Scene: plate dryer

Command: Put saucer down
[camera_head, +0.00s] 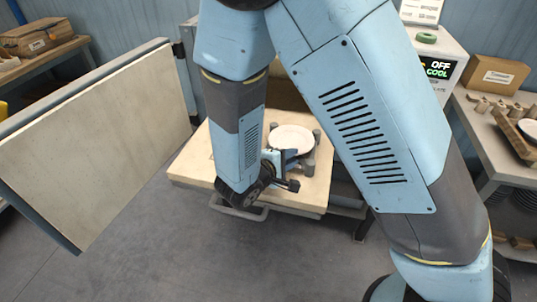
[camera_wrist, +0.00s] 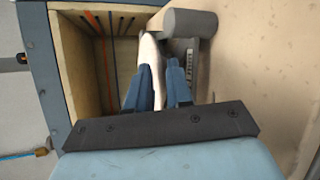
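The white saucer (camera_head: 291,138) lies roughly level above a small grey stand with short round posts (camera_head: 309,167), on a cream slab (camera_head: 195,165). My gripper (camera_head: 285,158) reaches its near edge, partly hidden by my arm. In the wrist view the saucer (camera_wrist: 149,58) shows edge-on, with its rim between the two blue fingers (camera_wrist: 160,90). The fingers appear shut on the rim. The grey stand (camera_wrist: 189,22) is close beside the saucer in that view. I cannot tell whether the saucer touches the stand.
A thick cream-lined door (camera_head: 90,150) stands open at left. The chamber's slotted inner wall (camera_wrist: 110,24) shows in the wrist view. A control box (camera_head: 438,68) reading "OFF COOL" is at right. Side benches hold a wooden crate (camera_head: 36,36) and a cardboard box (camera_head: 494,76). Floor in front is clear.

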